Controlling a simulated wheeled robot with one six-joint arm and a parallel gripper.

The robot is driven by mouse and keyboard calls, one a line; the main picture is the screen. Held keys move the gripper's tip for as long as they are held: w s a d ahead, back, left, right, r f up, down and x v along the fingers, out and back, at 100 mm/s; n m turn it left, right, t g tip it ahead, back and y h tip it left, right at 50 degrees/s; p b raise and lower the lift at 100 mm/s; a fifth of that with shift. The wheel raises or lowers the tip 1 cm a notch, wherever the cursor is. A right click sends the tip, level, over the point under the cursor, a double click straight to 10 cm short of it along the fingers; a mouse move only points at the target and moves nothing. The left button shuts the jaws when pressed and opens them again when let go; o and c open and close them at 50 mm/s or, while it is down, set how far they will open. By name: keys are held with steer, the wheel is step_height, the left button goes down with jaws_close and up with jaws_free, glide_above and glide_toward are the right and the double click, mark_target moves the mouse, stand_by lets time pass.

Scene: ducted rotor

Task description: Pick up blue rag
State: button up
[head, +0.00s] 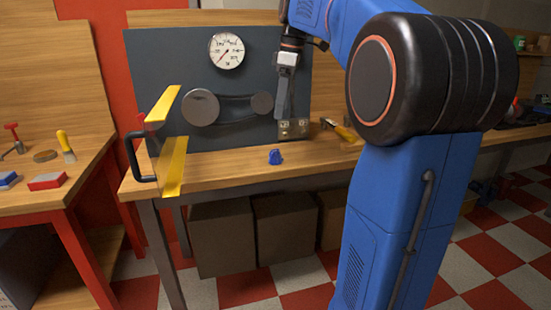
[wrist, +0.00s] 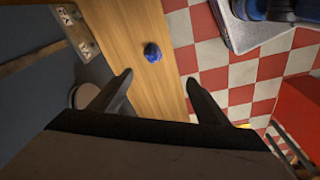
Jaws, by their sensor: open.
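The blue rag (head: 275,157) is a small crumpled lump on the wooden bench top (head: 228,177), near its front edge. It also shows in the wrist view (wrist: 152,52), beyond my fingertips and nearly between their lines. My gripper (head: 283,108) hangs above the bench in front of the dark panel, up and slightly right of the rag, apart from it. In the wrist view my gripper (wrist: 160,78) has its two dark fingers spread wide with nothing between them.
The dark upright panel (head: 165,65) behind carries a gauge (head: 227,51) and two pulleys with a belt. A yellow-edged guard with a black handle (head: 138,158) stands at the bench's left end. A metal socket plate (head: 293,128) is behind the rag. Bench around the rag is clear.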

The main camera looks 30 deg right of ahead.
steer(key=w+d, duration=0.1)
glide_above(276, 149)
steer(key=s, duration=0.1)
steer(key=shift+n, duration=0.3)
step_height(276, 149, down, 11)
steer(key=shift+s+r, duration=0.1)
steer(key=shift+r, duration=0.05)
steer(key=shift+w+a+f, duration=0.1)
steer(key=shift+w+f, duration=0.1)
steer(key=shift+f, duration=0.8)
steer(key=shift+w+d+f, duration=0.1)
steer(key=shift+w+f, duration=0.1)
steer(key=shift+f, duration=0.75)
steer(key=shift+w+a+f, duration=0.1)
steer(key=shift+w+f, duration=0.1)
steer(key=shift+f, duration=0.8)
steer(key=shift+c, duration=0.2)
steer(key=c, duration=1.1)
